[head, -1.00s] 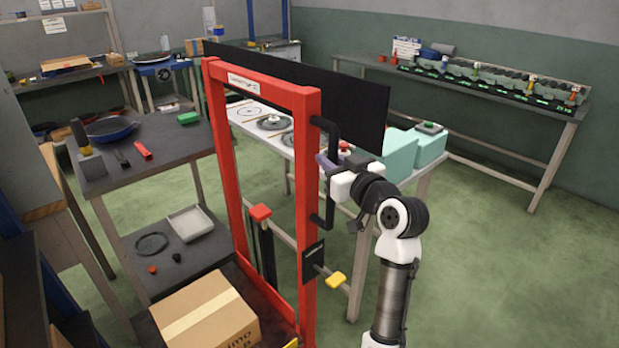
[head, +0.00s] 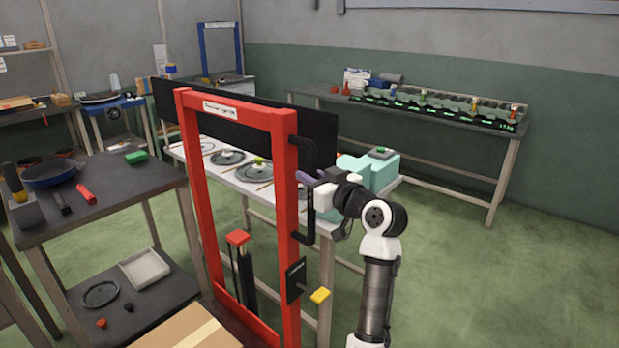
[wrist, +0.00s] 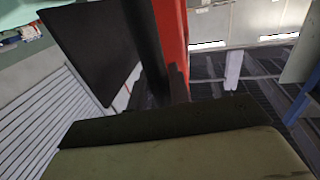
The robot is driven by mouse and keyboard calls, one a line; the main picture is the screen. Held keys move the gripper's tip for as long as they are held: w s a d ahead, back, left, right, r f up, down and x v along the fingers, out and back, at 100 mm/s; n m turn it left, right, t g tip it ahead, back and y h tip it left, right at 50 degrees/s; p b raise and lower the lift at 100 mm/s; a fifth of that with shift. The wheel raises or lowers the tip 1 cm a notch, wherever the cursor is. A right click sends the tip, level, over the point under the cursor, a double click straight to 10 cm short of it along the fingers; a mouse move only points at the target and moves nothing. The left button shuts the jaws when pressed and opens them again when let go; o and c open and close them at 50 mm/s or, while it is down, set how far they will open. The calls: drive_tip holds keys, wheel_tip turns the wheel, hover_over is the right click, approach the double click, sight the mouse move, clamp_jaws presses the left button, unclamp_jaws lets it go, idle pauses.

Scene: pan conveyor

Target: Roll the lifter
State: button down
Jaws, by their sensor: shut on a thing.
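The lifter (head: 287,240) is a tall red frame with a label on its top bar. It stands upright in front of me, left of my arm. A black handle (head: 296,228) is fixed to the side of its right post. My gripper (head: 308,180) is shut on this handle at about mid-height and hides part of it. In the wrist view the black handle (wrist: 144,40) runs beside the red post (wrist: 172,35). A cardboard box (head: 195,330) sits low on the lifter, cut off by the lower picture edge.
A dark table (head: 95,205) with a pan stands close on the left. A white conveyor table (head: 215,178) with pans and teal boxes (head: 370,172) lies just behind the lifter. A long bench (head: 500,150) stands at the back right. Green floor (head: 500,280) is open on the right.

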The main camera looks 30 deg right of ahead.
drive_tip(key=c, duration=1.3)
unclamp_jaws()
drive_tip(key=shift+s+d+f, duration=0.2)
drive_tip(key=shift+d, duration=0.35)
drive_tip(key=shift+c, duration=0.2)
drive_tip(key=shift+a, duration=0.1)
drive_tip(key=shift+a+r, duration=0.1)
drive_tip(key=s+d+b, duration=0.2)
drive_tip(key=s, duration=1.1)
drive_tip(key=shift+s+b, duration=0.3)
drive_tip(key=shift+b, duration=0.05)
